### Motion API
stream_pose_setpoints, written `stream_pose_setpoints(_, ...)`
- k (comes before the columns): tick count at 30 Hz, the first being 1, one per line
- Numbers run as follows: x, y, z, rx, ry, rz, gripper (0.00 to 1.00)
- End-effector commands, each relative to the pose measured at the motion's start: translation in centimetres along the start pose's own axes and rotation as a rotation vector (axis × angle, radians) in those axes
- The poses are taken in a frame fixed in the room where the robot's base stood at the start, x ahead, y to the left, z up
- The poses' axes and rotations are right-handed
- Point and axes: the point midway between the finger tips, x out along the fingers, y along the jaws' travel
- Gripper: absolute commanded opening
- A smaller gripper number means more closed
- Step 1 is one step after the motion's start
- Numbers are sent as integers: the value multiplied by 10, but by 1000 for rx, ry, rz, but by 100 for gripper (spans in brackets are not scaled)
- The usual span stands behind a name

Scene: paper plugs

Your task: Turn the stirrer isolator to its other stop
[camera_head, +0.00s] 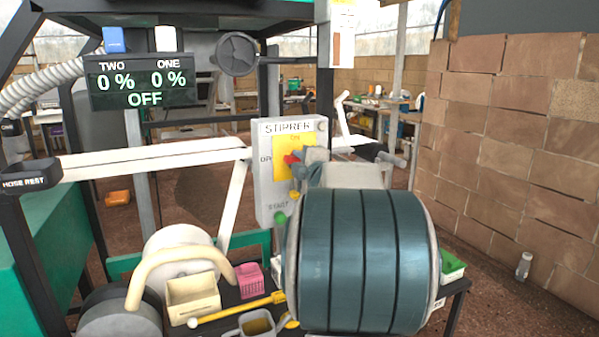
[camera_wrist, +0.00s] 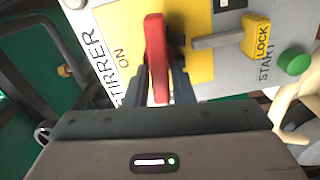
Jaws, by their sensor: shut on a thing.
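The stirrer isolator is a grey box (camera_head: 265,195) with a yellow plate and a red handle (camera_head: 290,158). Its face reads STIRRER, with ON above the handle and OFF at its left. In the wrist view the red handle (camera_wrist: 156,50) lies crosswise to the lettering's upright, not pointing at ON. My gripper (camera_wrist: 161,85) is shut on the handle, one dark finger on each side. In the head view my gripper (camera_head: 299,166) comes from the right, partly covering the plate. The OFF mark is hidden in the wrist view.
A yellow LOCK tab (camera_wrist: 256,37) on a grey bar and a green START button (camera_wrist: 294,61) sit beside the handle. The display (camera_head: 143,81) reads 0 %, 0 % and OFF. A pink basket (camera_head: 250,280) stands below.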

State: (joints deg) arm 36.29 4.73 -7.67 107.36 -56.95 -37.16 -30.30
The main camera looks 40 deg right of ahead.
Motion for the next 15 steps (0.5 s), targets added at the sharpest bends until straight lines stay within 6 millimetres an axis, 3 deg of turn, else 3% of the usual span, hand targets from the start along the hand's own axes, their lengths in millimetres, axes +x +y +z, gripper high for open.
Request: stream_pose_setpoints(15,0,-3,1,-156,-1,-2,0)
